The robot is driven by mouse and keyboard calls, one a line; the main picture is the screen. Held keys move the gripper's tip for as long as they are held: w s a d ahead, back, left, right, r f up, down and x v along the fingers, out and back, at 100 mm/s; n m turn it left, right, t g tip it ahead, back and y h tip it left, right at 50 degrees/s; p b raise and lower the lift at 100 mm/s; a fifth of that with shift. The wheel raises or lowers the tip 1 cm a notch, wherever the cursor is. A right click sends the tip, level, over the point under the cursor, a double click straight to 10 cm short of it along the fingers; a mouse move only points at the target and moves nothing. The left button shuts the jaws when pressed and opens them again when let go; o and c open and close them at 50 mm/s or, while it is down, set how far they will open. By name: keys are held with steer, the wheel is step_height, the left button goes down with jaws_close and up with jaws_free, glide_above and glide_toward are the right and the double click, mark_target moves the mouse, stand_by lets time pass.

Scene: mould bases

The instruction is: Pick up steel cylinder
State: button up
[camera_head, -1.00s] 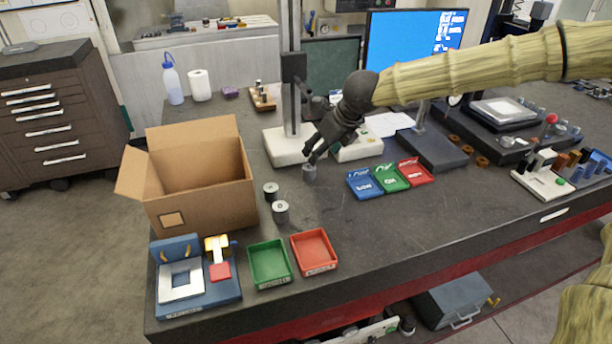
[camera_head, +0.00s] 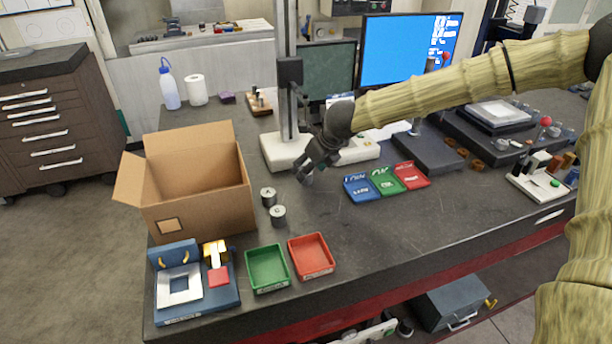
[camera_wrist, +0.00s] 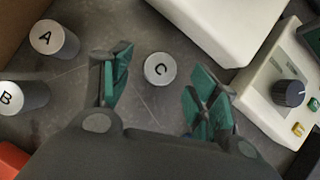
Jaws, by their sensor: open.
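Steel cylinders marked A, B and C stand upright on the dark bench. In the wrist view, cylinder C (camera_wrist: 160,69) is between and just beyond the two green-padded fingers of my gripper (camera_wrist: 160,88), with gaps on both sides. Cylinder A (camera_wrist: 54,39) and cylinder B (camera_wrist: 24,97) are to the left, outside the fingers. In the head view, cylinder A (camera_head: 268,197) and cylinder B (camera_head: 278,216) stand beside the box. My gripper (camera_head: 305,176) is open and low over the bench to their right, mostly hiding cylinder C.
An open cardboard box (camera_head: 205,213) stands left of the cylinders. A white stand base (camera_head: 284,152) is close behind my gripper. A green bin (camera_head: 268,283) and a red bin (camera_head: 326,272) are at the front.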

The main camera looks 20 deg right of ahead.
steer(key=shift+p+x, duration=0.3)
steer(key=shift+x, duration=1.45)
jaws_close()
